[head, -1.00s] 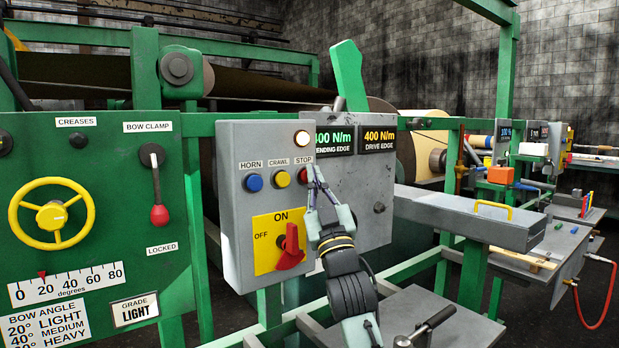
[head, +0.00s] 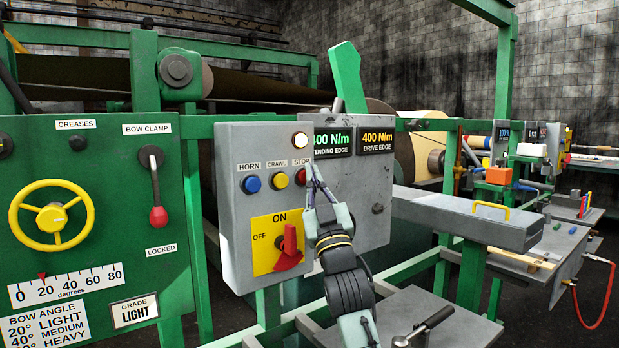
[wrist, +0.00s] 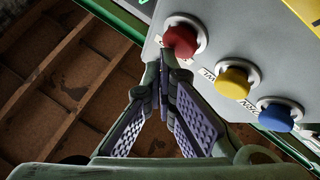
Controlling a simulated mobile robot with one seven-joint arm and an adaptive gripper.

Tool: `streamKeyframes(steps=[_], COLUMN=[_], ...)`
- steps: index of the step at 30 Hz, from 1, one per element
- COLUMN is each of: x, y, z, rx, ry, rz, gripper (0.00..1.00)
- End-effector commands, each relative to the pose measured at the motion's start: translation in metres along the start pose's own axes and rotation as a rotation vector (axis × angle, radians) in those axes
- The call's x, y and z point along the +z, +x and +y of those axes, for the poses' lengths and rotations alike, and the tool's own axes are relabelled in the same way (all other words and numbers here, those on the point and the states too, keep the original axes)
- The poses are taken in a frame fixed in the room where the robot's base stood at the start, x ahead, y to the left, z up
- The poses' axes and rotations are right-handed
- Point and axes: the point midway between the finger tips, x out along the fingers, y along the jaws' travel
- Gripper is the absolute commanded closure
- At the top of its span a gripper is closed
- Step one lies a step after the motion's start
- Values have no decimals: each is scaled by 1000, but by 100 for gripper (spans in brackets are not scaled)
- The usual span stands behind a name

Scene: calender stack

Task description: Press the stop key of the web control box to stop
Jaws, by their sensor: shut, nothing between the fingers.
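The grey web control box (head: 229,205) stands at the middle of the head view. It has a blue HORN key (head: 251,184), a yellow CRAWL key (head: 279,180) and a red STOP key (head: 301,177). In the wrist view the red STOP key (wrist: 181,40) is just beyond my fingertips, with the yellow key (wrist: 232,82) and blue key (wrist: 277,117) to its right. My gripper (head: 313,168) is shut and empty, its tips beside the STOP key. In the wrist view the closed tips (wrist: 167,64) lie just below the red key; I cannot tell whether they touch it.
A red ON/OFF rotary switch (head: 289,250) sits on a yellow plate below the keys, left of my arm. A lit white lamp (head: 301,141) is above them. The tension display panel (head: 366,175) is close on the right. A grey shelf (head: 430,318) lies below.

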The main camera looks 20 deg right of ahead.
Motion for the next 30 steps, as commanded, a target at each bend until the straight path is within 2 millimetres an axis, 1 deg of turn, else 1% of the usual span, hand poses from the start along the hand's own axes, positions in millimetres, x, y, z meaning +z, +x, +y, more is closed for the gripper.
streamKeyframes(steps=[1,13,24,30], x=[2,4,2,2], y=[1,0,-16,-16], z=[-10,-10,-7,-6], rx=[-12,-13,-11,-10], ry=[8,8,11,11], rz=[-2,-4,-8,-10], gripper=[100,100,100,100])
